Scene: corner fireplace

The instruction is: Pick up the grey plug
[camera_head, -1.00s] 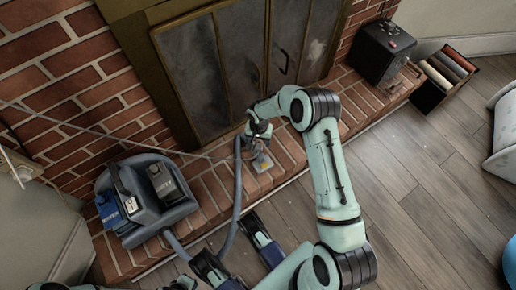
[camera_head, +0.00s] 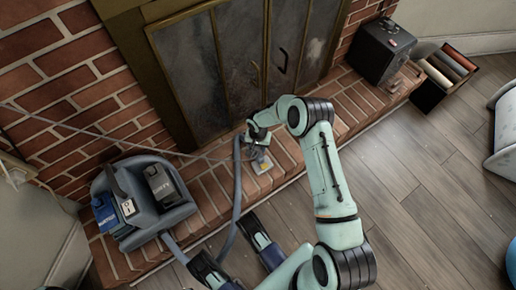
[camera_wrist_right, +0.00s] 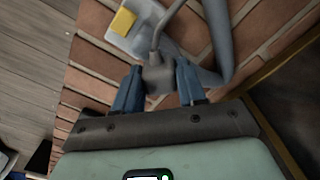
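The grey plug (camera_wrist_right: 158,78) sits between the two blue fingertips of my right gripper (camera_wrist_right: 158,82) in the right wrist view. Its sides appear to touch both fingers, and a grey cord leads up from it. In the head view my right gripper (camera_head: 257,145) is low over the brick hearth; the wrist hides most of the plug there. A pale grey piece with a yellow label (camera_wrist_right: 123,21) lies just beyond the plug; the label also shows in the head view (camera_head: 263,166). My left gripper (camera_head: 236,257) is at the bottom with its fingers apart and empty.
A blue-grey vacuum cleaner (camera_head: 148,205) stands on the hearth (camera_head: 213,186) at left, its hose (camera_head: 238,190) running near my right gripper. The fireplace doors (camera_head: 240,60) are behind. A black box (camera_head: 380,48) and a crate (camera_head: 440,75) stand at right.

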